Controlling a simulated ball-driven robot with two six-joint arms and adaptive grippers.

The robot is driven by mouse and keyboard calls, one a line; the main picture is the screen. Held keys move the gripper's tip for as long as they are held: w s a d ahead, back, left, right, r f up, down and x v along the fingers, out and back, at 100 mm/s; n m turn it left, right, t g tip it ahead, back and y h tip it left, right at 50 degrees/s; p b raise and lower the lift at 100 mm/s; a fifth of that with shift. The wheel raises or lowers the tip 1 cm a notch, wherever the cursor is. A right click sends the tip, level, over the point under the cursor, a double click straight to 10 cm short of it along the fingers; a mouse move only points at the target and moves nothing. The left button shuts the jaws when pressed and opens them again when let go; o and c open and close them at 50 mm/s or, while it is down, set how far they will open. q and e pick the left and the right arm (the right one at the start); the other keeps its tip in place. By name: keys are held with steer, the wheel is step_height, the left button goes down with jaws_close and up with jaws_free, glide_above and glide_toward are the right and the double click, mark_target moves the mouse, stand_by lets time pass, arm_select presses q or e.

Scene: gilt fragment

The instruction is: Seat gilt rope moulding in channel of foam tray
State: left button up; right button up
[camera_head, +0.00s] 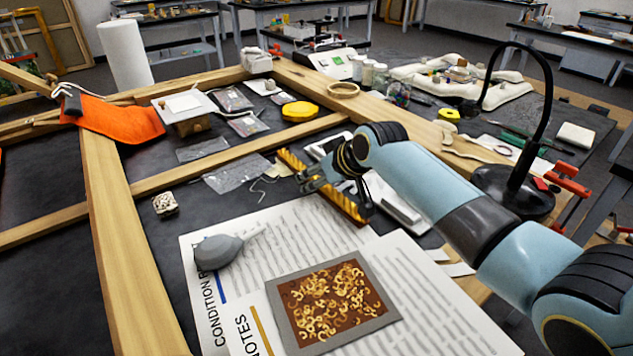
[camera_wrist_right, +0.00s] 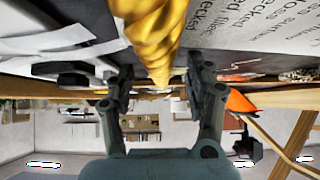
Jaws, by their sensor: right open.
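The gilt rope moulding (camera_head: 347,206) is a long golden twisted bar lying diagonally at the top edge of the printed sheets, partly hidden behind my right gripper (camera_head: 335,183). In the right wrist view the moulding (camera_wrist_right: 157,38) runs between the two spread fingers of my right gripper (camera_wrist_right: 157,80), with gaps at both sides. The right gripper is open and holds nothing. A white long piece (camera_head: 398,207) beside the moulding may be the foam tray; my right arm covers much of it and I cannot make out a channel. My left gripper is not in view.
A grey blower bulb (camera_head: 217,250) lies on the printed sheets (camera_head: 290,230). A framed panel of gilt bits (camera_head: 382,316) is in front. A wooden frame (camera_head: 112,230) crosses the left. A black lamp (camera_head: 515,190) stands right. Clear bags (camera_head: 238,173) lie behind.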

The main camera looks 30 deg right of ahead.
steer(key=shift+r, duration=0.1)
jaws_close()
stand_by(0.4)
